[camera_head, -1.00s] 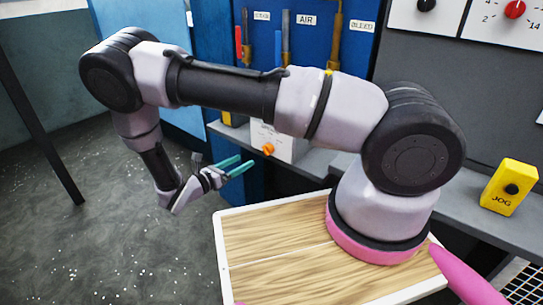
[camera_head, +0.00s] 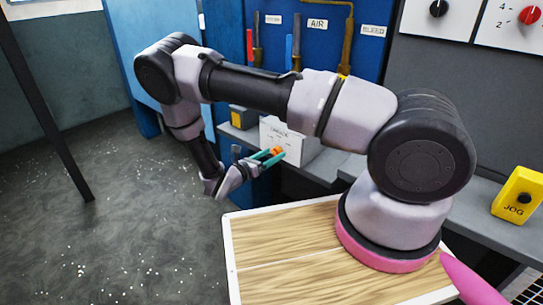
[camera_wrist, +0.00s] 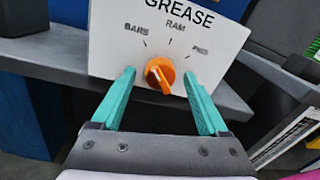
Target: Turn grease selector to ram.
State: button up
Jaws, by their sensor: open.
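The grease selector is an orange knob (camera_wrist: 160,74) on a white box (camera_wrist: 108,50) labelled GREASE, with marks BARS at upper left, RAM at the top and a third label, hard to read, at right. A pale mark on the knob appears to lean up and left, toward BARS. My gripper (camera_wrist: 160,76) is open, its teal fingers to the left and right of the knob in the wrist view. I cannot tell whether they touch it or how deep they reach. In the head view, my gripper (camera_head: 270,157) is at the knob (camera_head: 277,151).
The white box stands on a grey shelf (camera_wrist: 50,48). A blue panel (camera_head: 285,52) with labelled AIR and BLEED pipes rises behind. A yellow JOG box (camera_head: 518,195) sits on the ledge at right. Open floor (camera_head: 120,220) lies at left.

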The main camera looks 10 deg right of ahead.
grip_shut()
jog(key=shift+m, duration=0.3)
jog(key=shift+m+y, duration=0.3)
jog(key=shift+m, duration=3.7)
grip_release()
